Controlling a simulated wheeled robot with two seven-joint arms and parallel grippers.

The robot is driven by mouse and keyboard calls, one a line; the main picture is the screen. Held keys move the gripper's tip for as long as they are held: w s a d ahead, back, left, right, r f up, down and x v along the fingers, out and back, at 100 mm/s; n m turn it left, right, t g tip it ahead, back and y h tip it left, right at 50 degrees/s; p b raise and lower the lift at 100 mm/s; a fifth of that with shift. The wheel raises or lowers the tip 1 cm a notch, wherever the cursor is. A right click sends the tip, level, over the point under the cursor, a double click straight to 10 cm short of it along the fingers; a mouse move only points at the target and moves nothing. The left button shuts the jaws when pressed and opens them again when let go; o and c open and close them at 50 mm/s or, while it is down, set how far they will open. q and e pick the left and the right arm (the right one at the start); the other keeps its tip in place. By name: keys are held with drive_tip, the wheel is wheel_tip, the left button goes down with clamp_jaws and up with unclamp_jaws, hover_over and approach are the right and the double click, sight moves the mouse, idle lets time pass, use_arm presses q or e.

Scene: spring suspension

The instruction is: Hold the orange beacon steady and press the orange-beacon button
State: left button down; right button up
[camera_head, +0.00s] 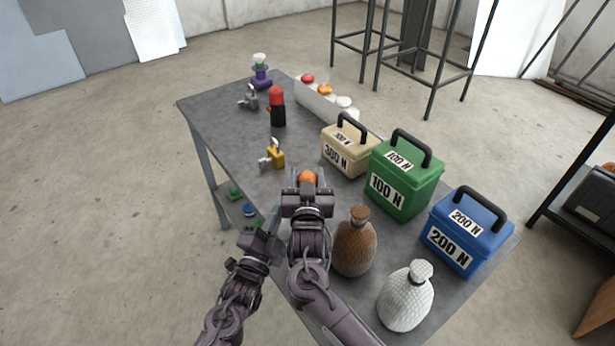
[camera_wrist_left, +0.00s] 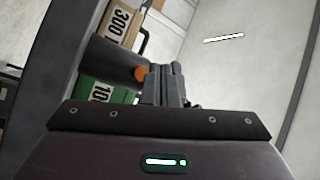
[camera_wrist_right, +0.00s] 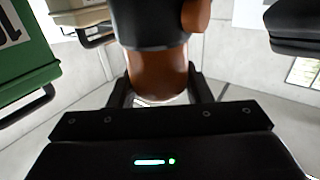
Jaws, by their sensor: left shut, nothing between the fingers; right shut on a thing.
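The orange beacon shows as an orange top (camera_head: 307,179) in the head view, between the fingers of my right gripper (camera_head: 307,178). In the right wrist view the orange-brown part of the beacon (camera_wrist_right: 158,75) sits between the shut fingers, with a dark band above it. A small orange knob, seemingly the button (camera_wrist_right: 196,14), sticks out at its side. In the left wrist view the orange button (camera_wrist_left: 141,73) shows on a dark cylinder (camera_wrist_left: 112,64). My left gripper (camera_wrist_left: 172,75) is shut and empty, its tips close beside the button; I cannot tell whether they touch.
The grey table (camera_head: 220,110) holds a red-topped beacon (camera_head: 277,105), a yellow part (camera_head: 275,155) and a white button box (camera_head: 320,103). Beige (camera_head: 345,150), green (camera_head: 405,185) and blue (camera_head: 465,235) weight boxes stand right. Brown (camera_head: 355,245) and white (camera_head: 407,298) jugs stand near my right arm.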

use_arm(q)
drive_tip(key=shift+w+d, duration=0.65)
drive_tip(key=shift+d, duration=0.2)
idle(1.5)
drive_tip(key=shift+w+d, duration=0.25)
drive_tip(key=shift+d, duration=0.15)
idle(0.3)
drive_tip(key=shift+s+a, duration=0.3)
drive_tip(key=shift+a, duration=0.15)
drive_tip(key=s+a, duration=0.2)
drive_tip(key=a, duration=0.1)
drive_tip(key=s+a, duration=0.1)
drive_tip(key=shift+s+a, duration=0.25)
drive_tip(key=shift+a, duration=0.15)
